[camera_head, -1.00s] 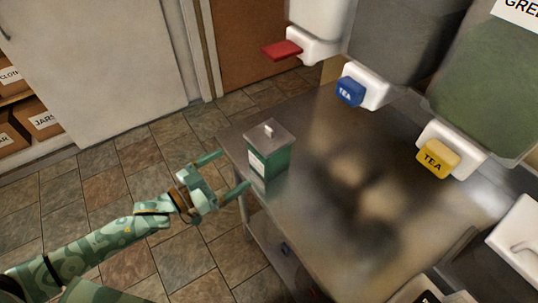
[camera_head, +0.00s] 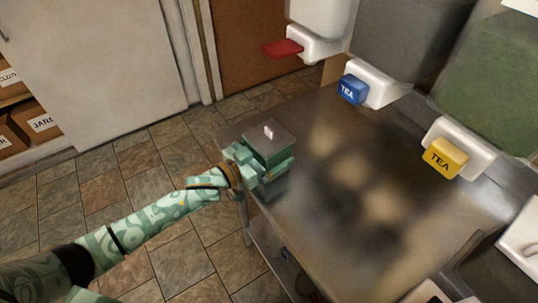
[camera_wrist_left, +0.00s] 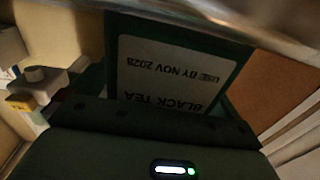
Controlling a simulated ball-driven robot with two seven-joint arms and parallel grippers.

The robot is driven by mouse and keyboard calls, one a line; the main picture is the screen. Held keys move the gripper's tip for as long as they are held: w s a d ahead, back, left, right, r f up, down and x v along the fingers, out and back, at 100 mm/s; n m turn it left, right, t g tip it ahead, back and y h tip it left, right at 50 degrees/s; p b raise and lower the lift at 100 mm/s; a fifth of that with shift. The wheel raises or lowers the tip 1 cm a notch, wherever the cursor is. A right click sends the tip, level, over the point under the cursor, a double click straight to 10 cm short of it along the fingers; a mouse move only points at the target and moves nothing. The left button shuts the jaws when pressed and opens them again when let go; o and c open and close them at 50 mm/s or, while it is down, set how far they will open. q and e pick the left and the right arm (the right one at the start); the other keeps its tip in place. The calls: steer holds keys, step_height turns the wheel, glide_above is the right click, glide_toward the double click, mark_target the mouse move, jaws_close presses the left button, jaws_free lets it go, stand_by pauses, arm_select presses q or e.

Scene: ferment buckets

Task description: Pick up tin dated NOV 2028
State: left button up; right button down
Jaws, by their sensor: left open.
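A green tin (camera_head: 270,142) with a grey metal lid and a small pale knob stands upright at the left edge of the steel counter (camera_head: 390,215). In the left wrist view the tin (camera_wrist_left: 180,72) is close. Its white label appears upside down and reads BLACK TEA, USE BY NOV 2028. My left gripper (camera_head: 266,165) is open at the tin, with its fingers level with the body below the lid. One finger runs along the near side; the far finger is mostly hidden. I cannot tell whether the fingers touch the tin. My right gripper is not in view.
White dispenser taps with a red lever (camera_head: 282,49), a blue TEA lever (camera_head: 352,90) and a yellow TEA lever (camera_head: 445,158) overhang the counter's back. Labelled boxes (camera_head: 35,120) sit on a shelf at far left.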

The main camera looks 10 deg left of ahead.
arm_select(q)
steer(key=c, duration=2)
